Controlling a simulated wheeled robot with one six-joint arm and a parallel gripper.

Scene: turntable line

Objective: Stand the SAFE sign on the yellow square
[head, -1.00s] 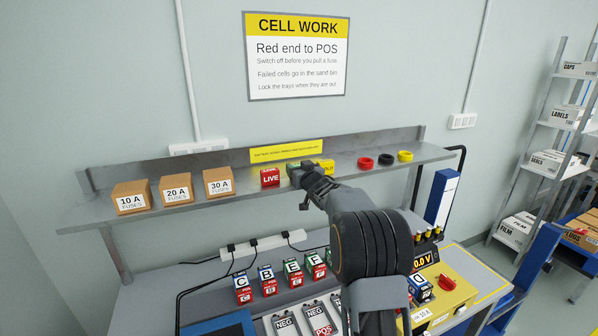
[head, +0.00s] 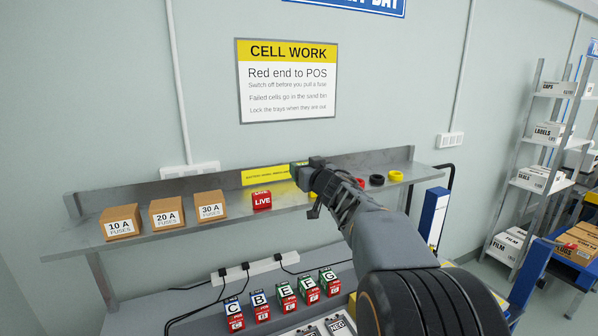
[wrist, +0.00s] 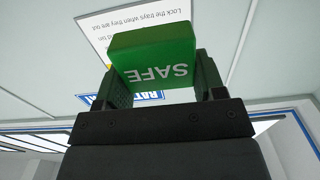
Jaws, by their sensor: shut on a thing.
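The green SAFE sign (wrist: 155,65) fills the space between the jaws of my gripper (wrist: 155,85) in the wrist view, with its lettering upside down there. My gripper (head: 303,172) is shut on it and held up at the shelf, in front of the wall. In the head view the sign is mostly hidden by the gripper. The yellow square is not clearly seen; a bit of yellow shows beside and behind my gripper, partly hidden.
The red LIVE sign (head: 262,200) stands on the metal shelf (head: 180,228) left of my gripper. Three FUSES boxes (head: 167,213) stand further left. Red, black and yellow rings (head: 377,179) lie to the right. Several lettered cells (head: 284,293) stand on the bench below.

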